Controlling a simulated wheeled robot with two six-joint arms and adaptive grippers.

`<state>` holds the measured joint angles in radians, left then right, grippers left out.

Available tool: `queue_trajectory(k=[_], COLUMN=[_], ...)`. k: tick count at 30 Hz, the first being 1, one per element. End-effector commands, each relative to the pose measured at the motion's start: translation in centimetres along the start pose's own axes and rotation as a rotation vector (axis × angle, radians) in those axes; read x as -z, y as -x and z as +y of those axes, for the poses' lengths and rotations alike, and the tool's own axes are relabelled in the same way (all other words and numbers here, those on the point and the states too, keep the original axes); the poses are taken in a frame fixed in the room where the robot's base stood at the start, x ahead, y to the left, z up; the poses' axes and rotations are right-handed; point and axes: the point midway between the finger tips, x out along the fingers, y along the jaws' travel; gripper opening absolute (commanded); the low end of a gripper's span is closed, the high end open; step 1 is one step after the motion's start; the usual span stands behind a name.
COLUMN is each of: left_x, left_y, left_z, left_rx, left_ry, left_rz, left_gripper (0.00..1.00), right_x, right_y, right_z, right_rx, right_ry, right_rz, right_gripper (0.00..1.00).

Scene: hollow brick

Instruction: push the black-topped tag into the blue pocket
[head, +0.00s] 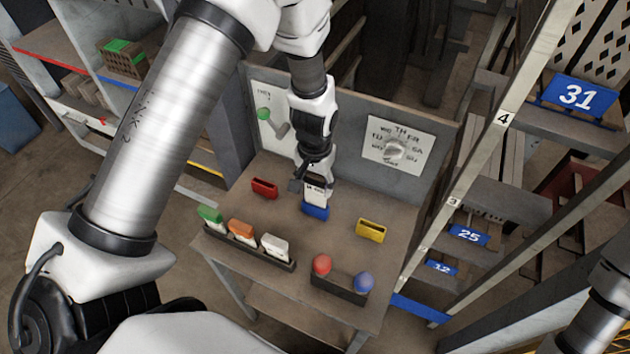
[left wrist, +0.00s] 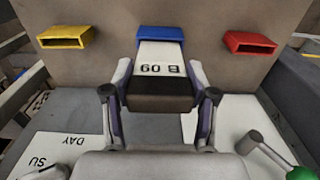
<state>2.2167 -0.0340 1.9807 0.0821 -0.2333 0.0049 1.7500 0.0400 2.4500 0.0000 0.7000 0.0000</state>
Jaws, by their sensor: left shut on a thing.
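The black-topped tag (left wrist: 162,70) is white with a black band and the print "B 09". My left gripper (left wrist: 160,97) is shut on it near its black end, one finger on each side. The tag's far end meets the blue pocket (left wrist: 160,33); how deep it sits inside I cannot tell. In the head view the tag (head: 316,192) stands roughly upright at the blue pocket (head: 316,211), with my left gripper (head: 313,181) above the pocket. The gripper hides the tag's top there. My right gripper is out of the head view.
A red pocket (head: 264,187) and a yellow pocket (head: 371,230) flank the blue one. A rack (head: 248,249) of green, orange and white tags lies at the table's front left. A holder with red (head: 321,264) and blue (head: 364,282) balls stands front right. A dial panel (head: 398,147) stands behind.

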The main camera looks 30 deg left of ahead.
Motion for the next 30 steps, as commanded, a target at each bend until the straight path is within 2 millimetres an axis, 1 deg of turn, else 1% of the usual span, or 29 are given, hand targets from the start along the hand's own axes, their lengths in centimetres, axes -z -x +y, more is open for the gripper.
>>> queue_trajectory(k=[30], left_x=[0.0], left_y=[-1.9], left_z=[0.0], left_rx=[0.000], left_ry=[0.000], left_rz=[0.000], left_gripper=[0.23], right_x=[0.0], right_y=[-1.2], right_z=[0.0], right_rx=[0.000], right_ry=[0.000], right_rz=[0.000], right_gripper=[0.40])
